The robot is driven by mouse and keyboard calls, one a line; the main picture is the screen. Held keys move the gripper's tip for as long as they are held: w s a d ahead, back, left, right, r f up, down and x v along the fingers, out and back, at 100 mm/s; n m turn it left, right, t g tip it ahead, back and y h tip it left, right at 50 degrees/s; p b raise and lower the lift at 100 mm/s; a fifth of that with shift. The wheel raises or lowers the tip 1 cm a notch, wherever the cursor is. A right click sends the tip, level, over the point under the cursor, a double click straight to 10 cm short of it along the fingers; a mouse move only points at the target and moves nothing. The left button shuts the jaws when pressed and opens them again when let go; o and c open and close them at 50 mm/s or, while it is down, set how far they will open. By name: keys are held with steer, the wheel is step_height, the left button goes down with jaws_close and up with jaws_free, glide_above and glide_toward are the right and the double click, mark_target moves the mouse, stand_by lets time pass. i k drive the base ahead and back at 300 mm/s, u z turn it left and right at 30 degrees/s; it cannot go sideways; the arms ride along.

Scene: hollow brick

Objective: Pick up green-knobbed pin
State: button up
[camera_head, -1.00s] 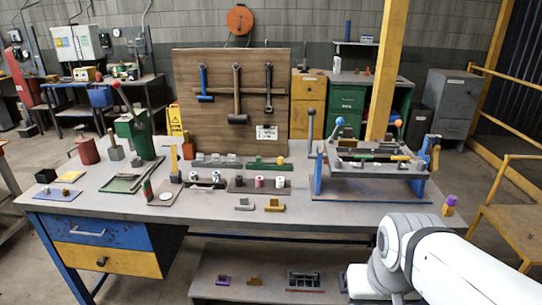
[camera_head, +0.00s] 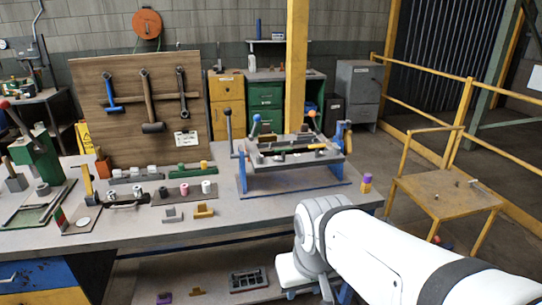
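I cannot make out a green-knobbed pin for certain. Small items lie on the yellow side table (camera_head: 428,190) at the right, one of them dark (camera_head: 457,184) and one reddish (camera_head: 475,181), too small to identify. The blue-framed fixture (camera_head: 290,181) on the bench carries several small parts, with a blue-knobbed lever (camera_head: 256,118) and an orange-knobbed one (camera_head: 311,114); no green knob is clear there. My white arm crosses the lower right in front of the bench. My gripper is not visible.
The grey workbench (camera_head: 235,219) fills the left and middle. Racks of small cylinders, a green block (camera_head: 193,171) and a purple-and-yellow piece (camera_head: 366,183) stand on it. A yellow railing (camera_head: 446,89) runs behind the side table. Bare floor lies between bench and side table.

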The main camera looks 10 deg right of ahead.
mark_target(181, 166)
steer(key=k, duration=0.55)
steer(key=u, duration=0.85)
steer(key=i, duration=2.45)
steer(key=z, duration=0.75)
steer(key=k, duration=0.9)
steer(key=z, duration=0.2)
steer(key=i, duration=0.45)
steer(key=u, duration=0.05)
